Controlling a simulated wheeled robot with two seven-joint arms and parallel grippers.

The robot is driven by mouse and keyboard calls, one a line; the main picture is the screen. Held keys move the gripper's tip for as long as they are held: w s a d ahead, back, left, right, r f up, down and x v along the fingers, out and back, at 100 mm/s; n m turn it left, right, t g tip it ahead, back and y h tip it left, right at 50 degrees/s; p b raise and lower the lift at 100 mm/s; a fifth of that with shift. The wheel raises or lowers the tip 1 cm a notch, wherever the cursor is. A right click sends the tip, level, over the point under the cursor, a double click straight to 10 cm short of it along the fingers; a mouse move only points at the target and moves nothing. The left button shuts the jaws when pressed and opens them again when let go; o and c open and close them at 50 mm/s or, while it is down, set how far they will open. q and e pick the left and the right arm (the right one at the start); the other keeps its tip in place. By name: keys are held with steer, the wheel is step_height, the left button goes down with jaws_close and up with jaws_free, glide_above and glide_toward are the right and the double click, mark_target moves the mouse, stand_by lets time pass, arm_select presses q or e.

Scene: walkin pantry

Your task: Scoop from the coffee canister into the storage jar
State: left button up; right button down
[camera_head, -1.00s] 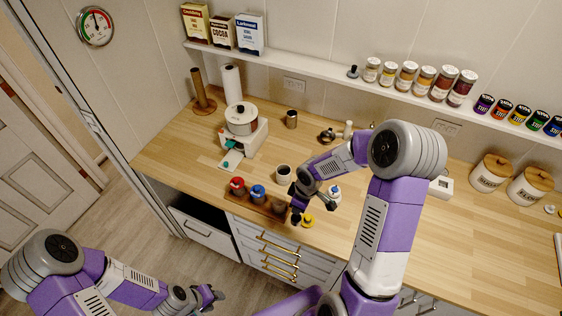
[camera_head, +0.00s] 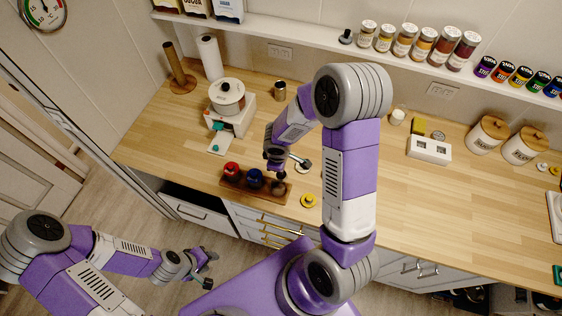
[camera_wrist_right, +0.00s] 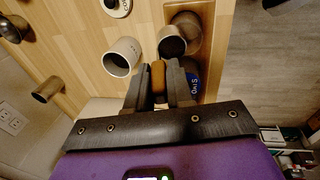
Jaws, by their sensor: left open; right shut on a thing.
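My right gripper (camera_head: 278,172) is shut on the wooden handle of a scoop, seen in the right wrist view (camera_wrist_right: 158,77). The scoop's dark metal cup (camera_wrist_right: 171,42) is at the mouth of an open brown container, apparently the coffee canister (camera_wrist_right: 187,24); whether it is inside or just above is unclear. That container also shows in the head view (camera_head: 279,189), at the right end of a wooden tray. A pale open cup, apparently the storage jar (camera_wrist_right: 121,58), stands beside the tray; my right gripper hides it in the head view. My left gripper (camera_head: 208,268) is open and empty, off the counter.
Red-lidded (camera_head: 231,171) and blue-lidded (camera_head: 255,179) jars share the wooden tray (camera_head: 229,186). A yellow lid (camera_head: 308,200) lies right of it. A white appliance (camera_head: 230,105) stands behind left, two white canisters (camera_head: 487,135) at back right. The counter's right middle is clear.

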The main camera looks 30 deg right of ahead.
steer(key=shift+s+a+f+h+b, duration=0.15)
steer(key=shift+h+b, duration=0.15)
steer(key=shift+b, duration=0.4)
steer(key=shift+a+f+h+b, duration=0.15)
steer(key=shift+h+b, duration=0.15)
steer(key=shift+b, duration=0.6)
steer(key=shift+a+h+b, duration=0.4)
steer(key=shift+h+b, duration=0.3)
steer(key=shift+b, duration=0.45)
steer(key=a+h+b, duration=0.1)
steer(key=t+h+b, duration=0.1)
steer(key=h, duration=0.1)
steer(key=a+f+h+b, duration=0.1)
steer(key=b, duration=0.1)
steer(key=shift+s+a+f+n+h, duration=0.1)
steer(key=shift+s+a+n+h, duration=0.1)
steer(key=shift+a+n+h, duration=0.1)
steer(key=shift+s+a+f+t+h+b, duration=0.1)
steer(key=shift+a+f+t+h+b, duration=0.3)
steer(key=shift+h+b, duration=0.8)
steer(key=shift+s+a+f+t+h+b, duration=0.1)
steer(key=shift+a+f+t+h+b, duration=0.4)
steer(key=shift+b, duration=1.2)
steer(key=shift+d+r, duration=0.15)
steer(key=shift+r, duration=0.05)
